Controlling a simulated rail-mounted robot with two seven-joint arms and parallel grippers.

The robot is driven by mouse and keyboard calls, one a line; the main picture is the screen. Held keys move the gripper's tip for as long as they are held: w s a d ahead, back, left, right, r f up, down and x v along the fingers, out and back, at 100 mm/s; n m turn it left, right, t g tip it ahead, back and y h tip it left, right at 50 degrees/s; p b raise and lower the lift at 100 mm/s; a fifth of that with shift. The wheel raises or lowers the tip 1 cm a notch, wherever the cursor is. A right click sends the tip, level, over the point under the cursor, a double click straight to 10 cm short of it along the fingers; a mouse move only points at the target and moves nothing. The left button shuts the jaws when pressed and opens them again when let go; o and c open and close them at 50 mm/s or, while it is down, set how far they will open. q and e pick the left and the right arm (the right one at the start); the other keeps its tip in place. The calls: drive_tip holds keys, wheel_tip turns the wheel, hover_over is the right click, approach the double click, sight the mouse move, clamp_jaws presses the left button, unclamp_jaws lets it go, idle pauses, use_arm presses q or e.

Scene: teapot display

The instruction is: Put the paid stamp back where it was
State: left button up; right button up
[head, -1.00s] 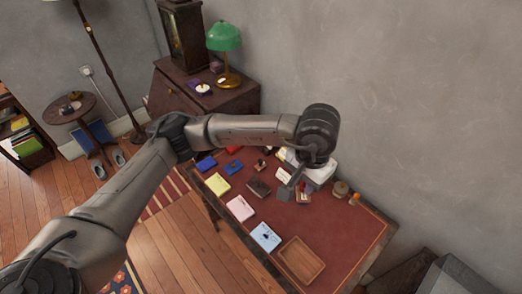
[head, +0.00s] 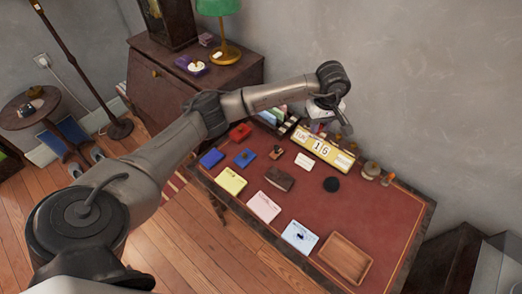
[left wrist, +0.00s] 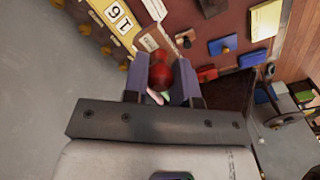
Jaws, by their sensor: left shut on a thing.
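My left gripper (head: 342,124) is above the back of the desk, near the yellow calendar. In the left wrist view its two fingers are shut on the paid stamp (left wrist: 160,74), of which a glossy red rounded handle shows between them. The stamp's lettering cannot be read, and its lower part is mostly hidden. Another small stamp (head: 277,152) stands on the desk. A blue pad (head: 245,157) with a small dark thing on it lies beside that stamp. My right gripper is not in view.
The red-topped desk (head: 385,215) holds the calendar (head: 323,149), a black disc (head: 331,184), a brown block (head: 280,178), a yellow pad (head: 231,180), a pink pad (head: 264,206), a pale blue pad (head: 300,237) and a wooden tray (head: 345,258). A small pot (head: 371,168) stands at the back right.

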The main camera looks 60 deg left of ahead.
use_arm(q)
drive_tip(key=s+a+f+n+b, duration=0.1)
drive_tip(key=s+a+f+n, duration=0.1)
drive_tip(key=a+f, duration=0.4)
drive_tip(key=s+a+f+n+b, duration=0.2)
drive_tip(key=s+a+f+n, duration=0.1)
drive_tip(key=a+f, duration=0.3)
drive_tip(key=s+a+f+n+b, duration=0.2)
drive_tip(key=a+f, duration=0.4)
drive_tip(key=a, duration=0.3)
drive_tip(key=shift+s+f+n, duration=0.15)
drive_tip(key=shift+s+n, duration=0.15)
drive_tip(key=shift+s, duration=0.2)
drive_tip(key=shift+f+b, duration=0.35)
drive_tip(key=shift+f, duration=1.7)
drive_tip(key=shift+f, duration=0.15)
drive_tip(key=o, duration=0.8)
